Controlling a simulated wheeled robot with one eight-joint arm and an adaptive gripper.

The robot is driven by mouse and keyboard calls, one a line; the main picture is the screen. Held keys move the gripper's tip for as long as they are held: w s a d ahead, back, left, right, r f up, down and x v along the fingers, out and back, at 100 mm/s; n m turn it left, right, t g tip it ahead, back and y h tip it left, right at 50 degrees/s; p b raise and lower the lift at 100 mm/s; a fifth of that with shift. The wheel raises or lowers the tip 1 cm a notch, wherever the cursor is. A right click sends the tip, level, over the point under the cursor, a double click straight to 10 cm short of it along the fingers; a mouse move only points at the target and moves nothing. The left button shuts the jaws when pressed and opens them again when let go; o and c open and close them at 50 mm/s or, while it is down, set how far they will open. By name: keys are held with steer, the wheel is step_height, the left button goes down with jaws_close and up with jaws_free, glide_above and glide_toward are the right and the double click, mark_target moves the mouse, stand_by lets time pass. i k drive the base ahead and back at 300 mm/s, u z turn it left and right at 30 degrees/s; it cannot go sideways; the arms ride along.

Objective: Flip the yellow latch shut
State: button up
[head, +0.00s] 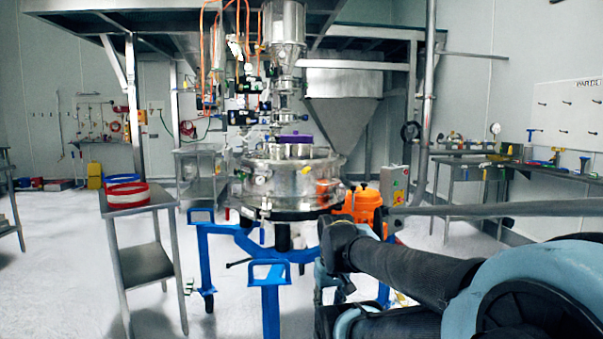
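The powder sifter (285,182) is a round, shiny metal drum on a blue wheeled frame (268,262), in the middle of the head view. A small yellow piece (307,170) on the drum's upper front looks like the yellow latch. It is too small to tell whether it is up or folded shut. My arm comes in from the lower right, and its dark and light-blue links end in front of the frame's right side. I cannot make out my gripper's fingers, and nothing shows touching the yellow piece.
An orange motor-like unit (362,203) and a grey control box (394,184) stand right of the drum. A metal side table (145,262) with red and white rings (127,194) is at the left. Workbenches line the right wall. The floor at the left is open.

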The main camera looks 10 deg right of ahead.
mark_target(307, 168)
steer(key=i, duration=0.95)
steer(key=z, duration=0.1)
